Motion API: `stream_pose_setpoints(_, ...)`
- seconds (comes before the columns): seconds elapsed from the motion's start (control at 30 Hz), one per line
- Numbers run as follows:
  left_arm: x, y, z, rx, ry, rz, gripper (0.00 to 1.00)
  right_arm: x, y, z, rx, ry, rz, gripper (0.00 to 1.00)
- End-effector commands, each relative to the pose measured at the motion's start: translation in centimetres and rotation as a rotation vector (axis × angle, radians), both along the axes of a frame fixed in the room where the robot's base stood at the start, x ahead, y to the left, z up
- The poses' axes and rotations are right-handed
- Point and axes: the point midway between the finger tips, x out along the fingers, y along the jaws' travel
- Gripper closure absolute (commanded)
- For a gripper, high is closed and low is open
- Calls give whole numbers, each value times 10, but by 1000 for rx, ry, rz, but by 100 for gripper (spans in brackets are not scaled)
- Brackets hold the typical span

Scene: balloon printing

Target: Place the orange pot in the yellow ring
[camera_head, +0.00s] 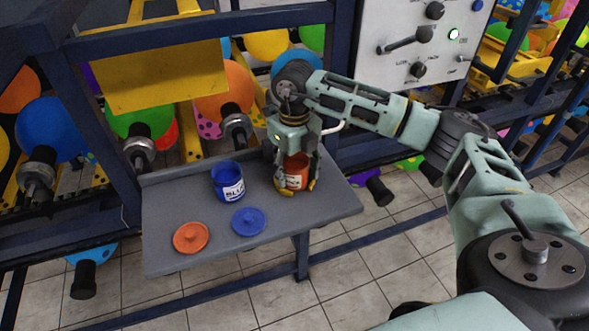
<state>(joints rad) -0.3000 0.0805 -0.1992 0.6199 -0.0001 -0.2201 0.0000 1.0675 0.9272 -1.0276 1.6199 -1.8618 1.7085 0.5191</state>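The orange pot (296,170) is at the right part of the grey shelf table, with a pale label on its front. My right gripper (296,186) points down over it, with one finger on each side and yellow fingertips near the pot's base. The fingers cover the pot's sides and the gripper body hides its top, so I cannot tell whether they press on it. I cannot tell whether the pot rests on the table or is slightly raised. No yellow ring can be made out. My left gripper is not in view.
A blue pot (228,184) stands left of the orange one on the table (185,265). An orange lid (191,238) and a blue lid (249,221) lie in front. Dark blue frame bars (200,40) and a white control panel (385,20) stand behind. The table's front right is bare.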

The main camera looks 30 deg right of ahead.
Motion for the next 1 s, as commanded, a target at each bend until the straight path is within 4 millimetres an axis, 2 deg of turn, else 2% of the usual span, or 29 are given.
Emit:
stream_pose_setpoints(0.03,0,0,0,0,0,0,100,0,0,0,0,1,0,40)
stream_pose_setpoints(0.17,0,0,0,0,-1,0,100,0,0,0,0,1,0,30)
stream_pose_setpoints(0.43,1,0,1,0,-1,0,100,0,0,0,0,1,0,30)
stream_pose_setpoints(0.57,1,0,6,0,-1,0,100,0,0,7,0,0,0,30)
stream_pose_setpoints(0.6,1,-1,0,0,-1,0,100,1,0,8,0,-3,0,30)
stream_pose_setpoints(0.77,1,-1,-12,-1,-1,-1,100,2,0,36,1,-7,-1,30)
stream_pose_setpoints(1.0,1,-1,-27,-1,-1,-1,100,2,0,90,1,-6,0,30)
